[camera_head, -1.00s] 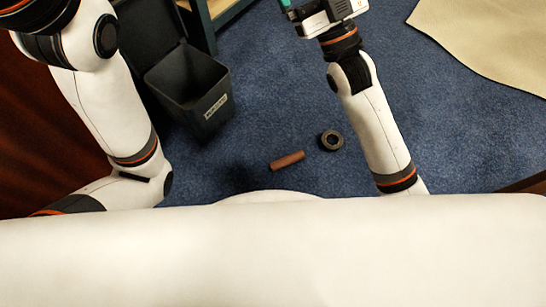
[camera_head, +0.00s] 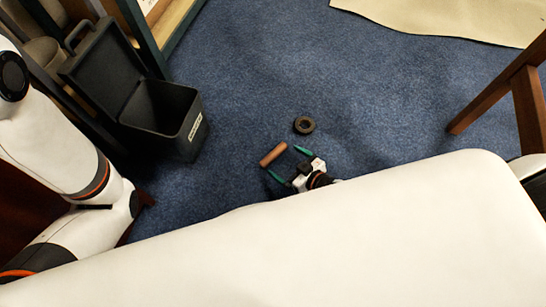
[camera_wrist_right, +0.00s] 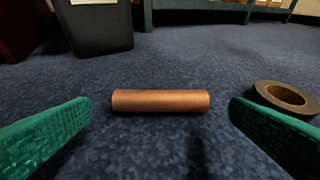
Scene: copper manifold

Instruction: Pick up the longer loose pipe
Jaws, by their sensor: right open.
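A short copper-brown pipe (camera_head: 273,154) lies on the blue carpet; it is the only loose pipe I see, so I cannot compare lengths. It also shows in the right wrist view (camera_wrist_right: 160,101), lying crosswise with its ends toward the two fingers. My right gripper (camera_head: 291,164) is open, with its green fingertips low over the carpet near the pipe. In the wrist view the right gripper (camera_wrist_right: 162,102) has clear gaps between each finger and the pipe ends, and holds nothing. My left arm shows at the left; its gripper is out of view.
A dark tape-like ring (camera_head: 304,125) lies on the carpet near the pipe, beside the right finger in the wrist view (camera_wrist_right: 286,95). An open black bin (camera_head: 190,128) with a label stands left. A wooden leg (camera_head: 492,100) is at right, a beige mat (camera_head: 450,18) at top.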

